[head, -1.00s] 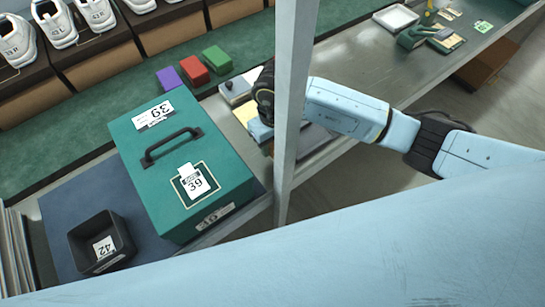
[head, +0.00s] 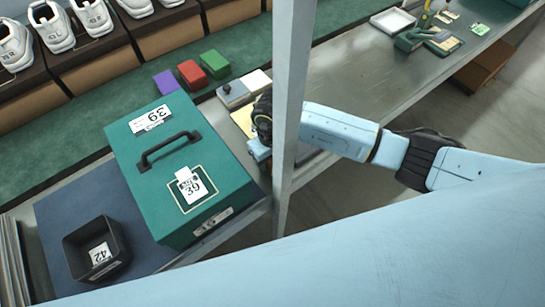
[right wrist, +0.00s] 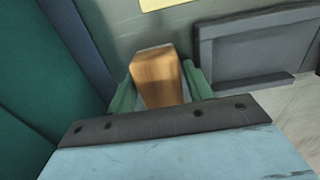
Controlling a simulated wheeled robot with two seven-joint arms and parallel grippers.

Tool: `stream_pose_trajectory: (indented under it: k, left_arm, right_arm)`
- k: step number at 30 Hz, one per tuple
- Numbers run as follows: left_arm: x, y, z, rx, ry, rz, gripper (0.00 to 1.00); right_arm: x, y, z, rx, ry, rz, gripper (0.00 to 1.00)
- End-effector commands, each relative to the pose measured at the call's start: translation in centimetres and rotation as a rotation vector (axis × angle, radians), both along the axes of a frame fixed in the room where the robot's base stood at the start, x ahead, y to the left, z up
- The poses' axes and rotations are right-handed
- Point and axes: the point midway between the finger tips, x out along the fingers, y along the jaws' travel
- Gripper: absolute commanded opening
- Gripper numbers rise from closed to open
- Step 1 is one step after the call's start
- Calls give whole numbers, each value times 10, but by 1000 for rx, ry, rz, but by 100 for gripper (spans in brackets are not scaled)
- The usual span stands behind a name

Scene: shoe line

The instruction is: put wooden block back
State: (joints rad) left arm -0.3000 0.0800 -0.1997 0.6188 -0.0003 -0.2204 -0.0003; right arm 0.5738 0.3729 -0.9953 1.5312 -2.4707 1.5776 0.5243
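The wooden block (right wrist: 157,78) stands between the two green fingers of my right gripper (right wrist: 160,88) in the right wrist view. Both fingers appear to touch its sides, so the gripper looks shut on it. In the head view my right gripper (head: 259,151) is low beside the bench edge, right of the green case, and partly hidden by the grey post. The block cannot be made out in the head view. My left gripper is not in view.
The grey post (head: 290,110) stands in front of my right wrist. A green case (head: 215,165) labelled 39 and a black bin (head: 75,245) labelled 42 are at left. Purple (head: 167,82), red (head: 192,74) and green (head: 216,64) blocks lie behind. The right bench is mostly clear.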

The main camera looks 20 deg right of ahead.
Motion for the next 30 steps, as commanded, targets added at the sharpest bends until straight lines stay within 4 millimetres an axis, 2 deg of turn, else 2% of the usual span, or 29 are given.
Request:
stream_pose_trajectory:
  k: [7, 11, 24, 30]
  left_arm:
    - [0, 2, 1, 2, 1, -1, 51]
    - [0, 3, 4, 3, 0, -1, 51]
    - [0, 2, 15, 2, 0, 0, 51]
    - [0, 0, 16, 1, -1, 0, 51]
  right_arm:
    - [0, 0, 1, 0, 0, 0, 51]
    - [1, 0, 10, 1, -2, 0, 51]
    - [1, 0, 99, 1, -4, 0, 51]
    - [0, -1, 120, -1, 0, -1, 51]
